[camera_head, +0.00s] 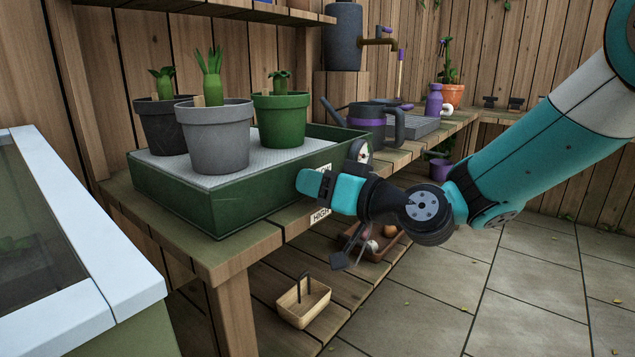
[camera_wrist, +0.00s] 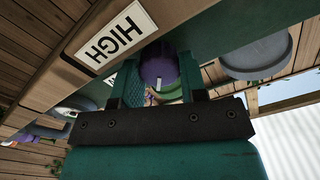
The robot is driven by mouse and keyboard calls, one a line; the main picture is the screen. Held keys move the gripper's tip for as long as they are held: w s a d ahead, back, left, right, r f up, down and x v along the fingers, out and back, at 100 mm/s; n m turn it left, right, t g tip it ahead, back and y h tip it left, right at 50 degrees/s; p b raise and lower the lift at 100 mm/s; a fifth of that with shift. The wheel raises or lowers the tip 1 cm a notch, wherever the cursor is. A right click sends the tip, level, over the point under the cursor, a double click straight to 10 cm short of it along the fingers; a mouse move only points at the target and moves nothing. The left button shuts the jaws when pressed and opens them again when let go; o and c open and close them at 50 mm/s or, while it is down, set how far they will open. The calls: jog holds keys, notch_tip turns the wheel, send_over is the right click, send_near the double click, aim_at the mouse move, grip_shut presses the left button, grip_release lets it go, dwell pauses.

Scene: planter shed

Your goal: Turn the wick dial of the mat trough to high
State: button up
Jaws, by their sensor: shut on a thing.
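The mat trough (camera_head: 200,205) is a dark green tray with a pale mat, on the wooden bench. My gripper (camera_head: 308,183) is at its front wall, near a white HIGH label (camera_head: 321,216). In the wrist view, my gripper (camera_wrist: 161,75) is shut on the purple wick dial (camera_wrist: 157,62), one finger on each side. A short white mark on the dial points down in that picture. The HIGH label (camera_wrist: 115,37) is up and left of the dial, apart from it. A second label is mostly hidden by the left finger. The dial is hidden in the head view.
A grey pot (camera_head: 216,142), a black pot (camera_head: 160,125) and a green pot (camera_head: 281,120) with plants stand on the mat. A watering can (camera_head: 368,120) is behind the trough. A small wooden basket (camera_head: 303,303) is on the lower shelf. The paved floor at right is clear.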

dwell(0.4)
jog(key=o, duration=0.9)
jog(key=shift+o, duration=0.2)
jog(key=b+v, duration=0.5)
jog(key=v, duration=1.2)
jog(key=shift+s+b, duration=0.2)
jog(key=shift+b, duration=0.15)
jog(key=shift+d+f, duration=0.1)
jog(key=shift+d, duration=0.05)
